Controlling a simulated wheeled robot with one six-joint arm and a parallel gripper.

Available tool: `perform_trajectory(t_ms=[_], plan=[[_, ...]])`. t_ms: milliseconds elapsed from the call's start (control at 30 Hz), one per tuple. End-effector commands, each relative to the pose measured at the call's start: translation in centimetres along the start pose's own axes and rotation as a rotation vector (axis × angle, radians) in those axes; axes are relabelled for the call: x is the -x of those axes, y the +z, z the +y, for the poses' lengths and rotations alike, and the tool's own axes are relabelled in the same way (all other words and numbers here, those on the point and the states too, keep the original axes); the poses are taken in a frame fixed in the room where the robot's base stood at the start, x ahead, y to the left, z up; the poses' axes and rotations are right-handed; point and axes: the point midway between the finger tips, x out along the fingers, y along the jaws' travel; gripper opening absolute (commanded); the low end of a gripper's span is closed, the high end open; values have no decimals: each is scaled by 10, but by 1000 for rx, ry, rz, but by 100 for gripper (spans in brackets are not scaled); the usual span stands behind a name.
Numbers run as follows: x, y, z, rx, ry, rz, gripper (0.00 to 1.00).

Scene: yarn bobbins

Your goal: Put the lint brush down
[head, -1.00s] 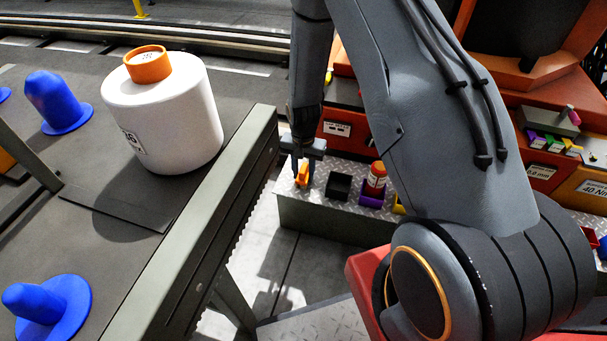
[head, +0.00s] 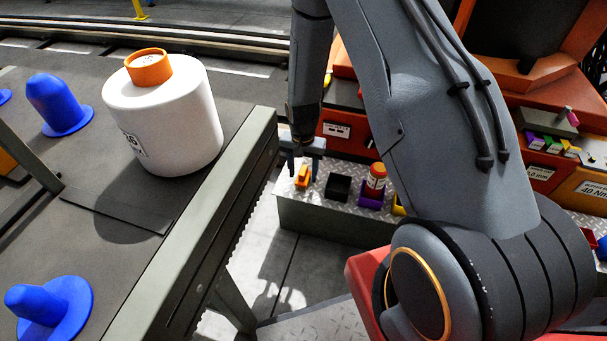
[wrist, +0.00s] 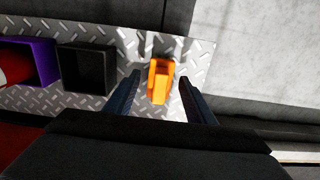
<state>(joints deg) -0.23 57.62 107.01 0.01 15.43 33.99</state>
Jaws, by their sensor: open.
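The lint brush appears to be the small orange item (head: 303,177) on the diamond-plate shelf; its bristles cannot be made out. It also shows in the wrist view (wrist: 160,82), resting on the metal plate near the plate's right end. My gripper (head: 303,163) is directly above it. In the wrist view, my gripper (wrist: 159,86) is open, with one finger on each side of the orange item and visible gaps between.
A black empty bin (head: 338,187) stands beside the item, then a purple bin (head: 371,195) with a red-and-white bottle (head: 376,178). Bare plate surrounds the item.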

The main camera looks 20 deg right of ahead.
Motion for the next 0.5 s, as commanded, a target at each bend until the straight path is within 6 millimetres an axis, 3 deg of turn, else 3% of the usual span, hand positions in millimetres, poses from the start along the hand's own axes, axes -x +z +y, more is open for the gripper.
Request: perform_trajectory(t_ms=[300,500], plan=[[69,0,0,0,-2,2,50],[97,0,0,0,-1,2,50]])
